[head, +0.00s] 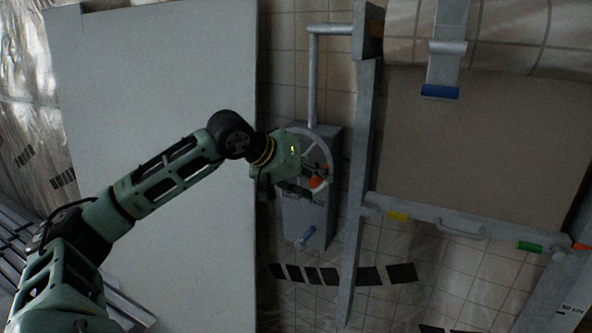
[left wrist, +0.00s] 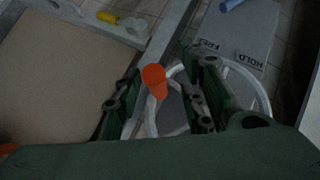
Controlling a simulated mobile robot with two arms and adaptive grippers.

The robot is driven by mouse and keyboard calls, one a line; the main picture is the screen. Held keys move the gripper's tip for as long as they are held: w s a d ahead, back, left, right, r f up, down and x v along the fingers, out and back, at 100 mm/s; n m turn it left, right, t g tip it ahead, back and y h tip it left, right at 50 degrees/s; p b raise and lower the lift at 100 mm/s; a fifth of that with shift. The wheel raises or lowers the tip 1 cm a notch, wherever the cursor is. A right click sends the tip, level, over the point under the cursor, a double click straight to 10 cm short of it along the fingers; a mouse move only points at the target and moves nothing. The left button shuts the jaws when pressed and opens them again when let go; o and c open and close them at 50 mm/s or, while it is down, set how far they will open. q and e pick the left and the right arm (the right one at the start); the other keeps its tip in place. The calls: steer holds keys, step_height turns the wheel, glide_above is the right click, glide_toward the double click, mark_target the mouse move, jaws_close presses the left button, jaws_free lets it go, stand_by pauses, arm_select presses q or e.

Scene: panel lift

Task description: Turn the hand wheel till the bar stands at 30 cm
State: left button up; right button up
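The pale hand wheel (head: 325,145) is on a grey box (head: 305,215) beside the upright post. Its orange knob (head: 316,182) is at the wheel's lower part. My left gripper (head: 312,178) is at the knob. In the left wrist view the orange knob (left wrist: 154,80) stands between the two spread fingers, with a gap on the right; contact on the left is unclear. The wheel rim (left wrist: 262,90) shows behind the fingers. The grey bar (head: 480,222) crosses under the brown panel, with yellow and green pieces on it. My right gripper is not in view.
A lever with a blue grip (head: 306,237) is low on the box; HOLD is lettered near it in the wrist view. A scale post (head: 562,290) at the right reads 50 cm near its visible bottom. A large pale board (head: 160,80) stands behind my left arm.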

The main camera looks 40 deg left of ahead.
arm_select(q)
steer(key=v, duration=1)
steer(key=shift+s+a+f, duration=0.1)
steer(key=shift+c, duration=0.3)
